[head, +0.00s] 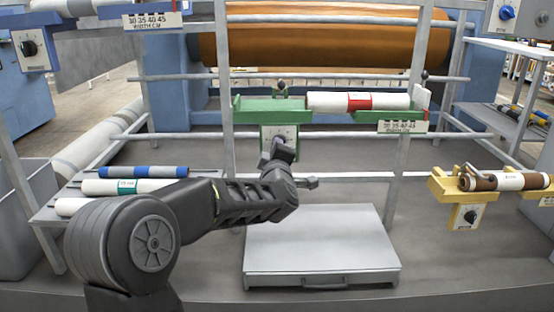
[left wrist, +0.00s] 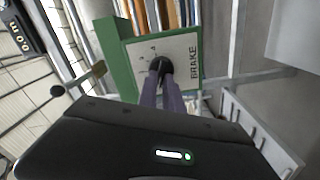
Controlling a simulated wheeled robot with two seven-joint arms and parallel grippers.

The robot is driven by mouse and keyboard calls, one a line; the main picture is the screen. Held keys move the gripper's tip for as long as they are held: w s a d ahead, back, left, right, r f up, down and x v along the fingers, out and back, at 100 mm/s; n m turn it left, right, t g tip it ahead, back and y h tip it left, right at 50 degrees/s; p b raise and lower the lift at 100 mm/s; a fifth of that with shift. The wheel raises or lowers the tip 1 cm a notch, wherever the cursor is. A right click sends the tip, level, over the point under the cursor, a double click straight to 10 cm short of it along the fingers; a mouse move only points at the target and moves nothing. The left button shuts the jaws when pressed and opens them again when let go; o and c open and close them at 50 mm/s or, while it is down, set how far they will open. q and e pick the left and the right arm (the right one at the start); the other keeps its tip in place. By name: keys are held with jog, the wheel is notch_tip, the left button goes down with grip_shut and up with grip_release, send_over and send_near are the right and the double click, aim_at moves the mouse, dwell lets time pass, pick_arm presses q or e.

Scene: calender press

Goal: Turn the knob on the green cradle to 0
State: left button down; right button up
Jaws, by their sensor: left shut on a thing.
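The green cradle (head: 262,105) is on the rack in the middle of the head view, with a white roll with a red band (head: 340,101) on its right part. Its pale brake plate (head: 290,131) hangs below. In the left wrist view the plate (left wrist: 185,52) reads BRAKE, and the black knob (left wrist: 157,64) stands out from it. My left gripper (head: 278,150) reaches the plate from the front, and its fingers (left wrist: 163,74) are shut on the knob. The fingers partly hide the knob, and I cannot read its setting. My right gripper is not in view.
A yellow cradle (head: 448,184) with its own knob (head: 470,216) stands to the right. Another knob (head: 29,48) is at upper left. Several rolls lie on a shelf (head: 48,214) at left. A grey case (head: 320,245) lies below the cradle. Rack rails surround the arm.

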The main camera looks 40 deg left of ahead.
pick_arm(q)
jog(key=shift+f+n+b, duration=0.15)
jog(key=shift+n+b, duration=0.9)
jog(key=shift+n, duration=0.25)
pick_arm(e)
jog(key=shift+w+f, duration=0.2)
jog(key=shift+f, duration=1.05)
pick_arm(q)
jog(key=c, duration=1.5)
grip_release()
